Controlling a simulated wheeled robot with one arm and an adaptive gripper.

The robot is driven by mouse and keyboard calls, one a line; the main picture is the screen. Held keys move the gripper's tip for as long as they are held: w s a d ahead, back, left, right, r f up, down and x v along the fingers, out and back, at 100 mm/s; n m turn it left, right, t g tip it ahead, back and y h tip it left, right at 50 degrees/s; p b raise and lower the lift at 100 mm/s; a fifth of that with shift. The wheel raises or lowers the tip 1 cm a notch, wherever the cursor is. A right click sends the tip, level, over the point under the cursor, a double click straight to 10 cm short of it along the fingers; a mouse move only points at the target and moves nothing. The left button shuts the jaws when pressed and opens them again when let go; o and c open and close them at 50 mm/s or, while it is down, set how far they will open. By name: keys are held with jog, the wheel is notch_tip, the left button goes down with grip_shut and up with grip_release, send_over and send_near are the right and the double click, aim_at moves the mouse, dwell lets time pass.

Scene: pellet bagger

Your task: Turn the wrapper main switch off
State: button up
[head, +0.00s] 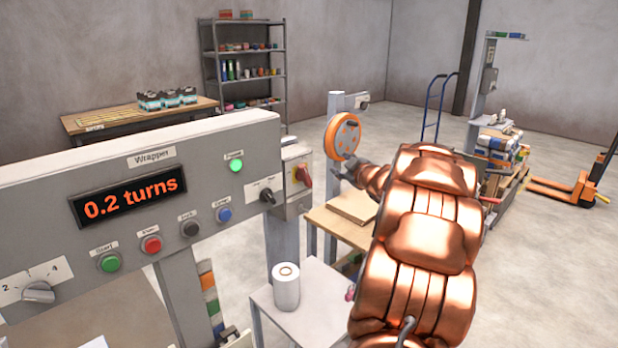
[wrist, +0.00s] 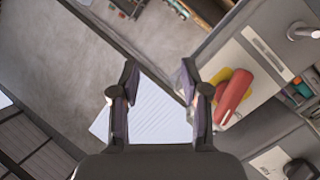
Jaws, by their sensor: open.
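The wrapper panel (head: 120,180) fills the left of the head view. The main switch, a red handle (head: 304,176) on a yellow plate, sits on a grey box at the panel's right end. In the wrist view the red handle (wrist: 234,96) lies slanted, just right of the right finger. My gripper (wrist: 158,76) is open, with nothing between its fingers. In the head view my gripper (head: 352,172) is to the right of the switch, partly hidden by my arm. The green power lamp (head: 236,165) looks lit, and the display (head: 128,198) reads 0.2 turns.
A black selector (head: 267,196) and several push buttons are on the panel face near the switch. An orange wheel (head: 342,137) on a post stands behind my gripper. A white roll (head: 286,287) stands on a low table (head: 318,318) below.

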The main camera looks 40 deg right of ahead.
aim_at(308, 177)
jog(key=s+a+f+t+y, duration=0.3)
jog(key=a+y, duration=0.3)
jog(key=a, duration=0.3)
jog(key=shift+n, duration=0.3)
jog(key=shift+w+a+r+p, duration=0.1)
jog(key=shift+w+p, duration=0.45)
jog(key=shift+w, duration=1.4)
jog(key=shift+w+r+p, duration=0.1)
jog(key=shift+w+p, duration=0.4)
jog(key=shift+w, duration=1.45)
grip_shut()
